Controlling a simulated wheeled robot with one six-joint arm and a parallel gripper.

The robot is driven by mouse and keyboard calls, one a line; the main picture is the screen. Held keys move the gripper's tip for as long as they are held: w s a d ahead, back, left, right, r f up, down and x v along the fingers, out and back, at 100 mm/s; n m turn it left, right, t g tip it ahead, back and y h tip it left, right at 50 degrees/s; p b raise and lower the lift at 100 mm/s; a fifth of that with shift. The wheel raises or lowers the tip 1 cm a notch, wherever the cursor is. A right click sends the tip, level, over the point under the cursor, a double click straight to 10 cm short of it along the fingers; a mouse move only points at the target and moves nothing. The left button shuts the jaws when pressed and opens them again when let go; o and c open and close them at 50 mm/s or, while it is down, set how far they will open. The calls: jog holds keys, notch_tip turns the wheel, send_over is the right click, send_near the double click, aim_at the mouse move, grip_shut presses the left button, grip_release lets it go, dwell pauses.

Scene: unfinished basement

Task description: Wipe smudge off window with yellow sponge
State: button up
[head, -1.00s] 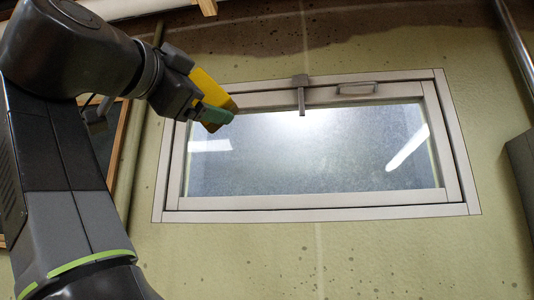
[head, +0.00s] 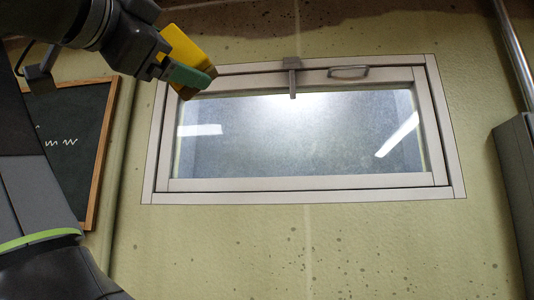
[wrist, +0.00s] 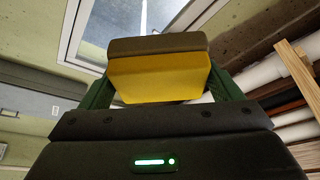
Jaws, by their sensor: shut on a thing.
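The yellow sponge (head: 187,54) has a darker face and sits between the green fingers of my gripper (head: 188,76). In the wrist view the sponge (wrist: 160,78) fills the space between both fingers of my gripper (wrist: 165,88). My gripper is shut on it, in front of the window's upper left corner in the head view; I cannot tell whether the sponge touches anything. The window (head: 300,140) is a wide pane in a pale frame, with a greyish, hazy look and bright reflections. No distinct smudge can be made out. The sponge and gripper hide the frame's upper left corner.
A latch (head: 292,75) and a handle (head: 348,72) stick out at the window's top rail. A chalkboard (head: 62,140) hangs at left. A grey box (head: 518,190) stands at right. In the wrist view, pipes and lumber (wrist: 290,85) lie at right. The wall below the window is clear.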

notch_tip(320, 180, down, 44)
jog(key=b, duration=3.3)
notch_tip(320, 180, up, 16)
jog(key=p, duration=0.7)
